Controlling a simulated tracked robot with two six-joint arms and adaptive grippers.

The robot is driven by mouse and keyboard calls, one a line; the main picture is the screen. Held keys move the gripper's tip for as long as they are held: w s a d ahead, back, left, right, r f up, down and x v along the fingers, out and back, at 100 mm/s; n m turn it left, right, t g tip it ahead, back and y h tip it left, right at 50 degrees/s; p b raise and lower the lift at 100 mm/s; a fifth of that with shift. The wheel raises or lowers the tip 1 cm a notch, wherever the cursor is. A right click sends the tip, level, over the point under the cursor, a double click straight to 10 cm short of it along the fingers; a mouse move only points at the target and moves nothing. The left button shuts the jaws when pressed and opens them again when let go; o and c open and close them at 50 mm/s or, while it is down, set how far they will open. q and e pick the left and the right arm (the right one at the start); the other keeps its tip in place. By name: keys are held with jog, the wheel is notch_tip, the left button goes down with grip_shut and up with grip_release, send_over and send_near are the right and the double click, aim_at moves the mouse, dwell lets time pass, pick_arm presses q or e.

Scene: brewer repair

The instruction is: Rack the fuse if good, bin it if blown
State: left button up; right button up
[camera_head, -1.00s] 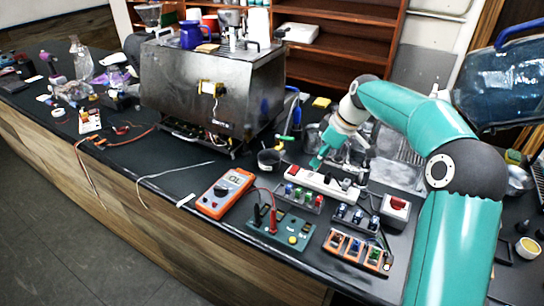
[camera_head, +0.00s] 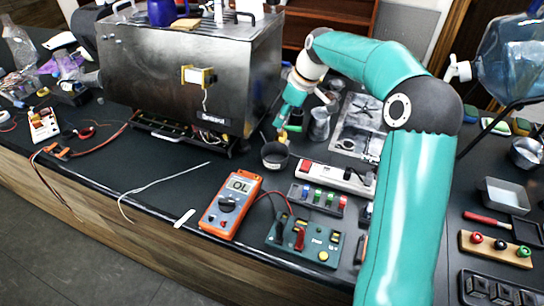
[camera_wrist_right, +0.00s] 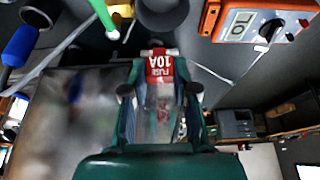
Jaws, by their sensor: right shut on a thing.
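My right gripper (camera_head: 283,127) is shut on a red fuse marked 10A (camera_wrist_right: 160,66), shown between its fingers in the right wrist view. In the head view the gripper points down just above and behind a small dark cup (camera_head: 275,160); the fuse is hard to make out there. The orange multimeter (camera_head: 230,205) reads OL. A teal test board (camera_head: 303,243) with red and black probes stands beside it. A dark rack (camera_head: 318,200) holds several coloured fuses. My left gripper is out of view.
The steel brewer (camera_head: 190,85) stands to the left of the gripper. A white power strip (camera_head: 338,178) and a metal jug (camera_head: 319,125) are close to its right. A loose pale wire (camera_head: 160,180) lies on the counter (camera_head: 125,165).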

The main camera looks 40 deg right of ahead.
notch_tip(320, 180, down, 4)
jog(key=b, duration=0.3)
jog(key=shift+f, duration=0.15)
jog(key=shift+s+f, duration=0.1)
jog(key=shift+f, duration=0.25)
jog(key=o, duration=0.9)
jog(key=shift+r, duration=0.15)
jog(key=v, duration=1.1)
jog(key=shift+d+r, duration=0.1)
jog(key=shift+r, duration=0.2)
jog(key=shift+s, duration=0.1)
